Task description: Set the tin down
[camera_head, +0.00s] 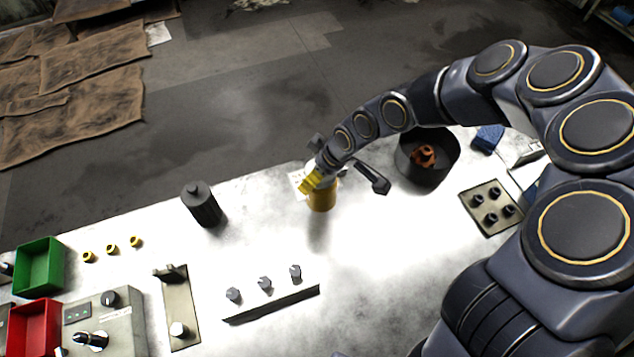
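A yellow tin (322,198) is at the far middle of the white bench, upright as far as I can see. My gripper (313,180) is at its upper left side, with yellow finger parts against or just in front of the tin. The gripper and wrist hide part of the tin's top. I cannot tell whether the fingers are closed on it, or whether its base touches the bench. A dark shadow lies on the bench just below the tin.
A dark lidded canister (202,204) stands left of the tin. A black round pot (427,157) with a rusty-brown object inside is to the right. A rack with bolts (270,302) is in front. Green (39,266) and red (36,328) bins stand far left.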

